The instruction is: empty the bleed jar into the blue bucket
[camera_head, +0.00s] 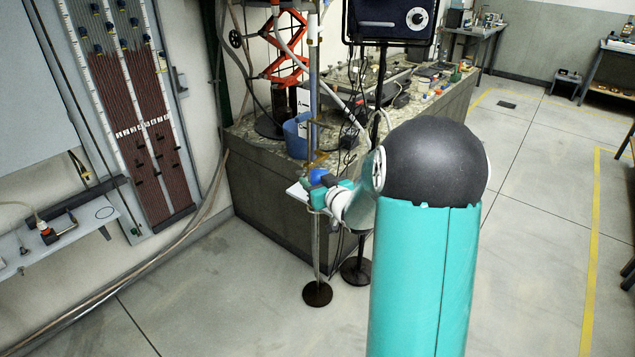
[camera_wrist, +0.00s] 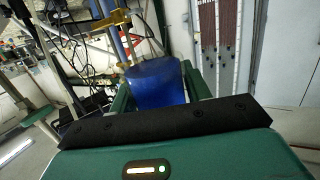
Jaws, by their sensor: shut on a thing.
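My gripper (camera_head: 322,190) is at the end of my arm, beside the upright stand at the near corner of the stone-topped tank. It is shut on a small blue rounded thing (camera_head: 318,176), which I take to be the bleed jar. In the wrist view this blue thing (camera_wrist: 158,82) sits between my green fingers and looks tilted. Its contents are hidden. The blue bucket (camera_head: 297,137) stands on the tank's top, just behind and left of the stand, above my gripper in the head view. I cannot see into it.
The stand's pole (camera_head: 313,80) carries brass clamps and rises from a round black base (camera_head: 317,294). Hoses and cables hang around the tank corner. A tube board (camera_head: 140,120) is on the left wall.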

